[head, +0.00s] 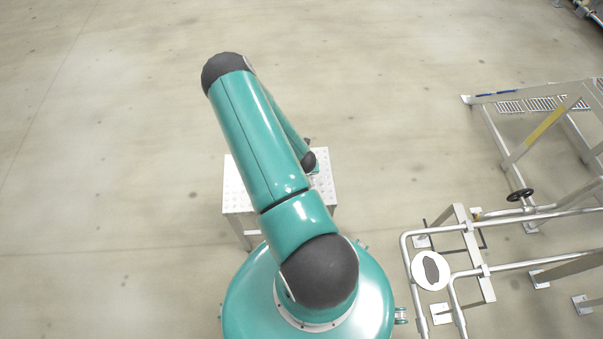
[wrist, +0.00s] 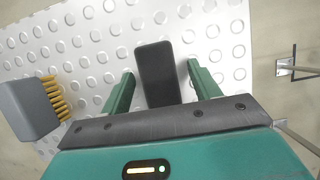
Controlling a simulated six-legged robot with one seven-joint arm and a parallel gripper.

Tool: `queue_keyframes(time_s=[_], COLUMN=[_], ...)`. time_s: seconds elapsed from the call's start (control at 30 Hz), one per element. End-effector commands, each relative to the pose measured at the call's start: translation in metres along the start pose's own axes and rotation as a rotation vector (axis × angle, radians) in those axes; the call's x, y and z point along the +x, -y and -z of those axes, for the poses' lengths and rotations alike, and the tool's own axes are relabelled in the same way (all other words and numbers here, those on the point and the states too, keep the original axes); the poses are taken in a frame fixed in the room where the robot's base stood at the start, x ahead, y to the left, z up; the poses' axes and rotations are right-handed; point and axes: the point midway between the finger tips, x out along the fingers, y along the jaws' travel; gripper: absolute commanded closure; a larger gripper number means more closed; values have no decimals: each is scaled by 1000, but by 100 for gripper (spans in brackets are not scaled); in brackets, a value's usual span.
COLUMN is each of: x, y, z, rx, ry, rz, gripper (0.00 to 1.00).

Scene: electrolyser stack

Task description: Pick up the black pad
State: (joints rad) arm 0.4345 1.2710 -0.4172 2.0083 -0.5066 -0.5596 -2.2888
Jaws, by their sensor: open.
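The black pad (wrist: 156,65) is a dark flat rectangle with rounded corners, lying on a white studded platform (wrist: 222,68) in the wrist view. My gripper (wrist: 160,80) is open, with one green finger to the left of the pad and one to the right. The pad's near end lies between the fingers, and a gap shows on each side. Its far end reaches beyond the fingertips. I cannot tell the height of the fingers above the platform. In the head view the platform (head: 234,190) stands low behind my arm, which hides the pad and gripper.
A grey brush (wrist: 30,108) with yellow bristles lies left of my gripper. Silver pipes (head: 520,262) with a black handwheel (head: 519,195) run along the right. A metal frame with a yellow-marked brace (head: 545,130) stands at the far right. The floor at the left is clear.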

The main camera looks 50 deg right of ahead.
Motion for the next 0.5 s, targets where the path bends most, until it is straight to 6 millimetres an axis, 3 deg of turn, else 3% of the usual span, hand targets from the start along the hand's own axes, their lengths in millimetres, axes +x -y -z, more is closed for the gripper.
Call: queue_keyframes(time_s=[0.07, 0.3, 0.5], x=[0, 0, 0], y=[0, 0, 0], z=[0, 0, 0], rx=[0, 0, 0], ry=[0, 0, 1], rz=[0, 0, 0], gripper=[42, 86, 86])
